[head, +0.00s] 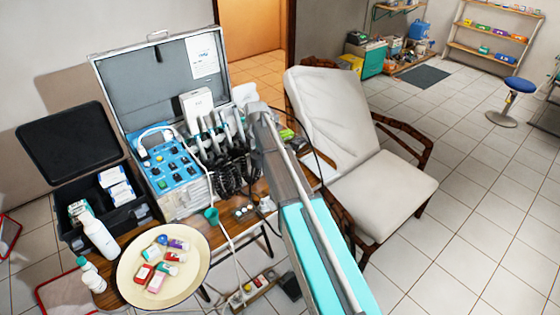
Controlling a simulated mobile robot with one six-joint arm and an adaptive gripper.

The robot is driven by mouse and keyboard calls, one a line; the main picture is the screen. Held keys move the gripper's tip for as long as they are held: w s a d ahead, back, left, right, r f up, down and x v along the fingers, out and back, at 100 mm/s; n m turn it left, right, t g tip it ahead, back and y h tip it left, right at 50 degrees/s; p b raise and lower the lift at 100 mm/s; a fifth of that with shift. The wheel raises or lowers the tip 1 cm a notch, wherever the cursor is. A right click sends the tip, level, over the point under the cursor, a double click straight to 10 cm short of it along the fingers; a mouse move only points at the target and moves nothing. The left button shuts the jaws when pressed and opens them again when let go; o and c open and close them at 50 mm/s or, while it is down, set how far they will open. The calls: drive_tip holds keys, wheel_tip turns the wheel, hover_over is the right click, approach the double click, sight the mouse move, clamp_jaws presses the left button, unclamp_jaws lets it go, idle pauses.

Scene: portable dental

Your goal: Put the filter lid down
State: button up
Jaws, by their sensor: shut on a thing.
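My arm reaches in from the bottom right, over the right end of the work table (143,231). My gripper does not show; the arm's far end covers that area, so its jaws and anything in them are hidden. I cannot make out a filter lid. A small teal cup (211,215) stands on the table in front of the dental unit (180,178). Small round pieces (267,203) lie on the table to its right, partly beside my arm; I cannot tell what they are.
A cream round tray (132,289) holds several small coloured boxes. White bottles (98,236) stand to its left, by an open black case (75,236). Handpieces and dark coiled hoses (232,178) hang at the unit's right. A reclined chair (385,185) stands right of my arm.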

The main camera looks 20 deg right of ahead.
drive_tip(key=s+f+b, duration=0.3)
drive_tip(key=f+b, duration=0.5)
drive_tip(key=f, duration=0.2)
drive_tip(key=shift+s+b, duration=0.3)
drive_tip(key=shift+b, duration=0.1)
drive_tip(key=shift+s, duration=0.1)
